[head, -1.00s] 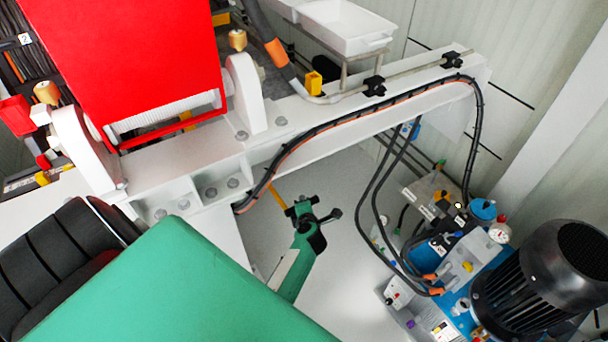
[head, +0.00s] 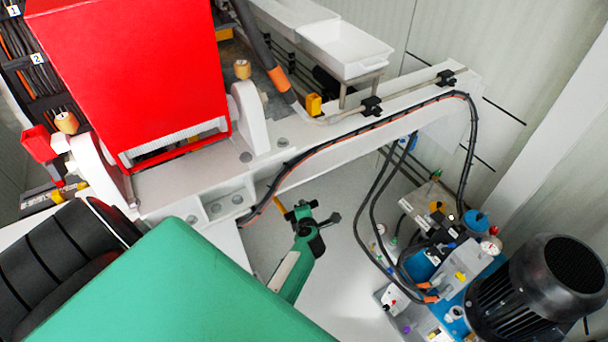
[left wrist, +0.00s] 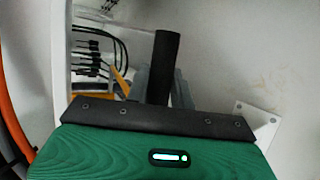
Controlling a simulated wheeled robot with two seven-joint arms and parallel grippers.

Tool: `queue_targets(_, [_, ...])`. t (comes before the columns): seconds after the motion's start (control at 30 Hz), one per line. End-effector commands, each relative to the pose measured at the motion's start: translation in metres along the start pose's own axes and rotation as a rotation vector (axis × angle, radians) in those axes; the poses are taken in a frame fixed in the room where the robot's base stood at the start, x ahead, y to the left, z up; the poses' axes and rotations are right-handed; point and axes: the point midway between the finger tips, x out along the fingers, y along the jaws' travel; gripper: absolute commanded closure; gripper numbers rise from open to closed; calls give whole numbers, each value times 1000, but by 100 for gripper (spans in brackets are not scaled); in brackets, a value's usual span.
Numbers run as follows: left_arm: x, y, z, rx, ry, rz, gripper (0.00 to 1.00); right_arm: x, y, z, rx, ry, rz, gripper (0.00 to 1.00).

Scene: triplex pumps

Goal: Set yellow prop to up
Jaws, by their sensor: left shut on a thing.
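The yellow prop (head: 280,207) shows as a short yellow-orange bar sticking out from under the white beam in the head view. Its far end is hidden by the beam. My left gripper (head: 306,222), green and black, is at the bar's near end, beside the beam, and is shut on it. The exact contact is partly hidden there. My right gripper is not in view.
The long white beam (head: 350,135) carries black hoses along its side. A red cover (head: 130,70) stands at the upper left. A pump unit with a black motor (head: 530,290) stands at the lower right. A white tray (head: 346,48) is at the back. Pale floor (head: 335,265) is clear beside my gripper.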

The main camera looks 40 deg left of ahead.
Motion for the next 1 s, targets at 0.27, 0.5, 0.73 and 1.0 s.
queue_targets(0.27, [1,13,4,-2,-4,18,100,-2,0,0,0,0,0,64])
queue_targets(0.5, [1,14,4,-2,-5,20,63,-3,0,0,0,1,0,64])
queue_targets(0.73, [0,11,3,-2,-4,15,55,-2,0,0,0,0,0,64])
queue_targets(1.0, [-1,9,4,-2,-3,10,55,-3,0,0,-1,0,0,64])
